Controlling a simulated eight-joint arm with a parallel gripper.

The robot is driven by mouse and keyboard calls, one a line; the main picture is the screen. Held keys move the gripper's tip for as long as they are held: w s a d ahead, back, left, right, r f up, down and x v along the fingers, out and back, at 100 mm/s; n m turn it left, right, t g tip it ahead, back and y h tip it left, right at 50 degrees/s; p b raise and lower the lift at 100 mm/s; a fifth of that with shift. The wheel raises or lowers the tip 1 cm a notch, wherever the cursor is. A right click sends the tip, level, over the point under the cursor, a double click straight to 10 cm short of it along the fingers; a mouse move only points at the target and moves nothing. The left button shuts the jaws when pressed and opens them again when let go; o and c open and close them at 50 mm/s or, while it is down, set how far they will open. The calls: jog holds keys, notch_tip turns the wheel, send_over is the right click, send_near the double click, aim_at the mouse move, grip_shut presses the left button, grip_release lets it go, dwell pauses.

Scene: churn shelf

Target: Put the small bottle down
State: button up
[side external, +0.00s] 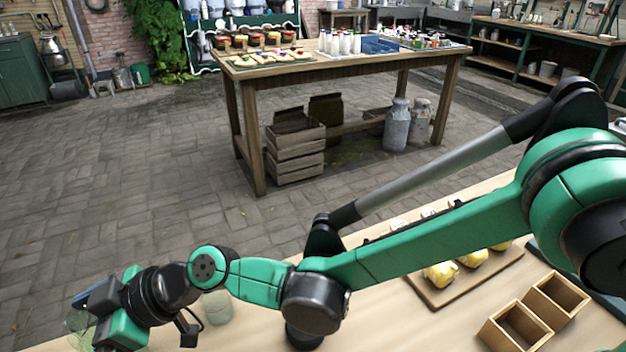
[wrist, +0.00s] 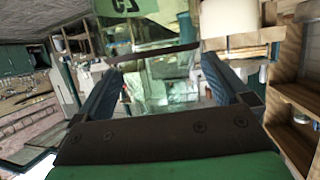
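My gripper (side external: 92,308) is at the lower left of the side external view, past the left end of the arm. A clear, pale green glass bottle (side external: 78,324) shows faintly at its tips.
A light wooden worktop (side external: 400,325) runs under my arm. A clear glass jar (side external: 217,307) stands close behind the arm. A board with yellow items (side external: 442,274) and small wooden boxes (side external: 518,328) lie to the right. A laden wooden table (side external: 330,68) stands farther back.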

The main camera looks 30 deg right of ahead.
jog(key=shift+r, duration=0.15)
jog(key=shift+d+r, duration=0.15)
jog(key=shift+d, duration=0.15)
jog(key=d+r+m+t+h, duration=0.2)
jog(key=d+r+m+h, duration=0.15)
jog(key=d, duration=1.15)
jog(key=d+r+m+t+h, duration=0.25)
jog(key=d+m, duration=0.25)
jog(key=d, duration=1)
jog(key=s+d+m+h, duration=0.2)
jog(key=d+m+h, duration=0.1)
jog(key=d, duration=0.4)
jog(key=s+d+f+m+h, duration=0.1)
jog(key=s+d+m+h, duration=0.2)
jog(key=d, duration=0.5)
jog(key=shift+f+m+h, duration=0.25)
jog(key=shift+m+h, duration=0.4)
jog(key=shift+h, duration=0.05)
